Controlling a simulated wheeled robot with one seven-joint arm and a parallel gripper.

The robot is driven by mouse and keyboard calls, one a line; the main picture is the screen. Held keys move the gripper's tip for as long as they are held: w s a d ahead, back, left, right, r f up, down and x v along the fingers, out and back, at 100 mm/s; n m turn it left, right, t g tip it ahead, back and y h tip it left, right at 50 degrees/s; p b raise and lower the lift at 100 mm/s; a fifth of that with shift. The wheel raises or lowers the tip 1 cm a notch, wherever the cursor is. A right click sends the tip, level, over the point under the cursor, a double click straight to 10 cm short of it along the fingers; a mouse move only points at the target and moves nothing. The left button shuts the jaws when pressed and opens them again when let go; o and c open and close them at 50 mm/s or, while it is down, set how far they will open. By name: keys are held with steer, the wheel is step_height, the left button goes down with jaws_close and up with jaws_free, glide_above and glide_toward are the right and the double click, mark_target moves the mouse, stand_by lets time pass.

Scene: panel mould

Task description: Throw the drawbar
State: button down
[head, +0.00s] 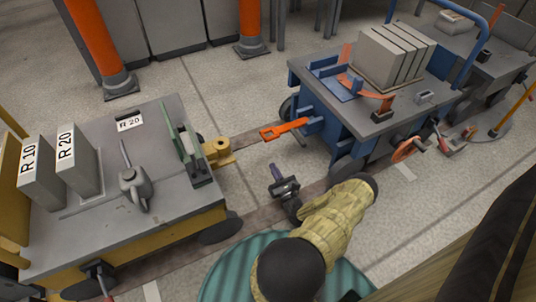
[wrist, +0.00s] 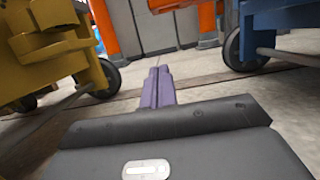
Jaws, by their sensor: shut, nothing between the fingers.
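The orange drawbar (head: 284,129) sticks out from the left end of the blue cart (head: 318,118) toward the yellow coupling (head: 217,152) on the yellow cart. Its free end stops short of the coupling, with a gap between them. My gripper (head: 275,170) is in the gap between the carts, on the near side of the drawbar and apart from it. In the wrist view the purple fingers (wrist: 158,86) are closed together and empty.
The yellow cart (head: 110,225) carries grey blocks marked R 10 and R 20 (head: 73,158) and a grey can (head: 134,188). The blue cart carries grey slabs (head: 392,60). Orange posts (head: 97,45) stand behind. Cart wheels (wrist: 103,80) flank my gripper; the floor between is clear.

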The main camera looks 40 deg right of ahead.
steer(key=w+d+r+b, duration=0.1)
steer(key=w+d+r, duration=0.1)
steer(key=w+r, duration=0.4)
steer(key=w, duration=0.3)
steer(key=shift+r+b, duration=0.25)
steer(key=shift+b, duration=0.15)
steer(key=shift+d+r, duration=0.1)
